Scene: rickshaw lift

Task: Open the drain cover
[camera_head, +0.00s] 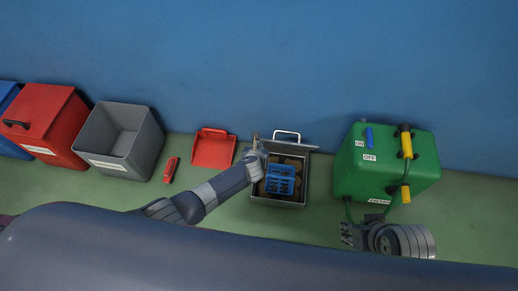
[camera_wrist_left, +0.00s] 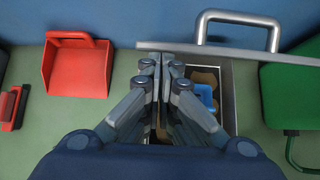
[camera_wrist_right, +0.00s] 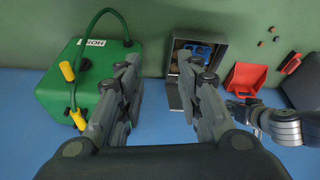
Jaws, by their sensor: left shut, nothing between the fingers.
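The drain cover (camera_head: 292,145) is a grey plate with a silver handle (camera_head: 286,134). It stands raised at the back edge of the drain box (camera_head: 279,203), so the box is open. In the left wrist view the cover (camera_wrist_left: 225,53) shows nearly edge-on, with its handle (camera_wrist_left: 238,17) on the far side. A blue basket (camera_head: 281,179) and brown material sit inside the box. My left gripper (camera_head: 256,148) is shut and empty at the cover's left end; I cannot tell whether it touches. My right gripper (camera_wrist_right: 165,75) is open and empty, right of the box and low in front of the green unit.
The green unit (camera_head: 352,180) with yellow handles stands right of the drain. To the left are a red dustpan (camera_head: 213,150), a red brush (camera_head: 171,170), a grey bin (camera_head: 117,145) and a red bin (camera_head: 45,125). A blue wall (camera_head: 250,60) closes the back.

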